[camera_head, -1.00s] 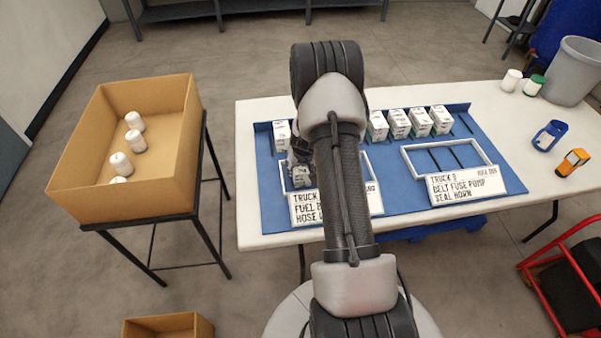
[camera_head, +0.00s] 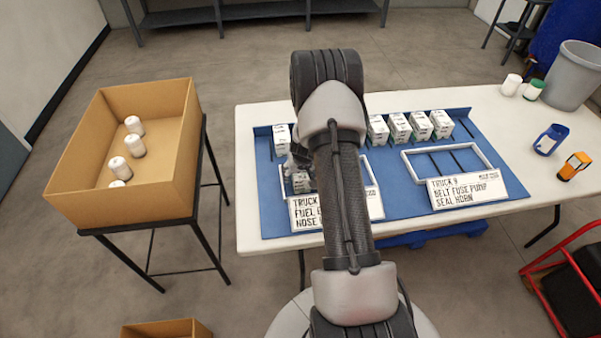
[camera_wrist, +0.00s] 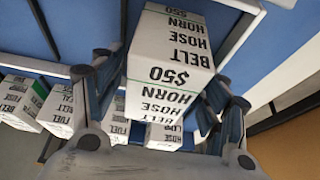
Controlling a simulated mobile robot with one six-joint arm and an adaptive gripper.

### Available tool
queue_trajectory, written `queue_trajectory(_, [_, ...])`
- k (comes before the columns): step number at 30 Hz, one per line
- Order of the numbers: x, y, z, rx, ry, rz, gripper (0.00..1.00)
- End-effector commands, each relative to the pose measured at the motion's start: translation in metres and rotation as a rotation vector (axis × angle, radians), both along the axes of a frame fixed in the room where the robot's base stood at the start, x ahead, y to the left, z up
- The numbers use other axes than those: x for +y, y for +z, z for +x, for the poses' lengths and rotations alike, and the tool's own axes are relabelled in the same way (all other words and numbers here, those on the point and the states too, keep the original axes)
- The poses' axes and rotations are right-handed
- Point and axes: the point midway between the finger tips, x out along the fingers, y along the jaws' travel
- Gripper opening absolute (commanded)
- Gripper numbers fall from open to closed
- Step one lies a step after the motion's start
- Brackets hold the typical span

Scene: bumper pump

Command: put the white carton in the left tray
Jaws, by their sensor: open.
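A white carton (camera_head: 300,184) with black lettering is in the front left part of the left tray (camera_head: 373,172), a white-rimmed frame on the blue mat. In the wrist view the carton (camera_wrist: 166,60) shows "BELT HOSE HORN $50" and lies between the two fingers. My gripper (camera_head: 299,156) is directly at the carton, partly hidden behind my forearm. In the wrist view my gripper (camera_wrist: 162,70) is open, with a finger on each side of the carton. Whether the carton rests fully on the mat is hard to tell.
Other cartons stand along the mat's back edge, one at left (camera_head: 281,138) and several at right (camera_head: 421,125). The empty right tray (camera_head: 408,165) has a sign in front. A cardboard box (camera_head: 125,205) with white bottles stands left. A scanner (camera_head: 574,165) lies at right.

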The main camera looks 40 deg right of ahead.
Motion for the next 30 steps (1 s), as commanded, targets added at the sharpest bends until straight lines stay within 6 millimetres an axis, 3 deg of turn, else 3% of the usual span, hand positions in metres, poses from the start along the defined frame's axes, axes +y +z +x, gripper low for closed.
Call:
queue_trajectory(8, [0.001, 0.013, -0.002, -0.001, 0.0, -0.001, 0.68])
queue_trajectory(18, [0.016, 0.082, -0.026, -0.002, 0.001, -0.001, 0.68])
queue_trajectory(28, [0.026, 0.119, -0.038, -0.002, 0.005, 0.001, 0.68])
queue_trajectory(30, [0.035, 0.134, -0.034, -0.01, 0.021, 0.003, 0.68])
